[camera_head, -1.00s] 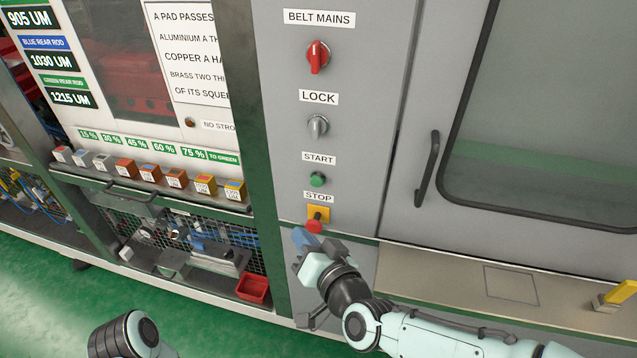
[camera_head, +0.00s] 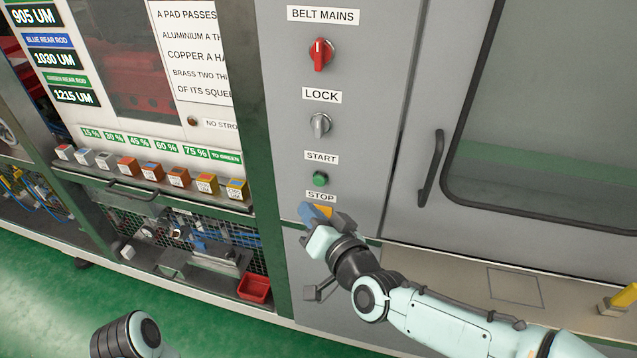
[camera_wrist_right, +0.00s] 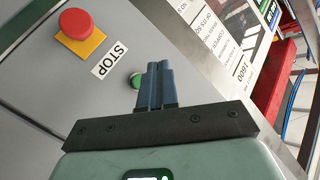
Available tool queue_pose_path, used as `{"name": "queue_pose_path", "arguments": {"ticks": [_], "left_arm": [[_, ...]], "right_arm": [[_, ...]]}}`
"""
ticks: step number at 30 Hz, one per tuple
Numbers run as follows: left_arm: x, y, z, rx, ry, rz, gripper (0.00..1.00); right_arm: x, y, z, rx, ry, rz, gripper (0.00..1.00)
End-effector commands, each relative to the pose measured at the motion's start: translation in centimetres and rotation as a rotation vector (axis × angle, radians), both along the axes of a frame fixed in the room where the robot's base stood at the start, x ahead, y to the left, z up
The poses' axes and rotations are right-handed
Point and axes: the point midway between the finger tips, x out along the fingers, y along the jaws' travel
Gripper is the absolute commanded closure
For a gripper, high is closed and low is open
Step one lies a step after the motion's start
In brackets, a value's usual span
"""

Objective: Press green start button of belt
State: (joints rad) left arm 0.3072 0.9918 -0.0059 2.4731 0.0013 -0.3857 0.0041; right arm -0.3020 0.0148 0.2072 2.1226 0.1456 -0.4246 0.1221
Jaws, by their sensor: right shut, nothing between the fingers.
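The green start button (camera_head: 320,179) sits on the grey panel under the START label (camera_head: 321,158). In the right wrist view the green button (camera_wrist_right: 137,81) shows partly behind the fingers. My right gripper (camera_head: 308,210) is shut and empty, just below the STOP label (camera_head: 321,196) and below the green button. In the right wrist view its blue fingertips (camera_wrist_right: 157,68) are together and overlap the button's edge; I cannot tell any contact. The red stop button (camera_wrist_right: 76,24) on its yellow plate shows in that view, but the gripper mostly covers it in the head view. No left gripper fingers show.
Above are the grey lock switch (camera_head: 320,124) and the red belt mains switch (camera_head: 320,54). A door handle (camera_head: 432,168) stands out at the right. A row of small coloured cubes (camera_head: 152,171) lies on a ledge at the left, above a red bin (camera_head: 254,289).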

Motion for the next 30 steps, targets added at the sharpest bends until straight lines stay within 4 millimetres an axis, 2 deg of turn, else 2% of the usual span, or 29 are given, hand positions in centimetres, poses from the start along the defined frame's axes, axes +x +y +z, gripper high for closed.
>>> {"name": "queue_pose_path", "arguments": {"ticks": [6, 12, 30], "left_arm": [[-0.3, 0.0, -1.0, 0.0, 0.003, 0.0, 0.65], [-0.5, 0.0, -1.6, 0.0, 0.006, 0.0, 0.65], [-0.5, 0.0, -1.6, 0.0, 0.006, 0.0, 0.65]], "right_arm": [[2.7, -0.9, -0.2, 0.002, 0.0, -0.001, 1.0], [4.0, -1.3, -0.1, 0.002, 0.0, -0.001, 1.0], [4.2, -1.4, 0.0, 0.001, 0.0, 0.0, 1.0]]}}
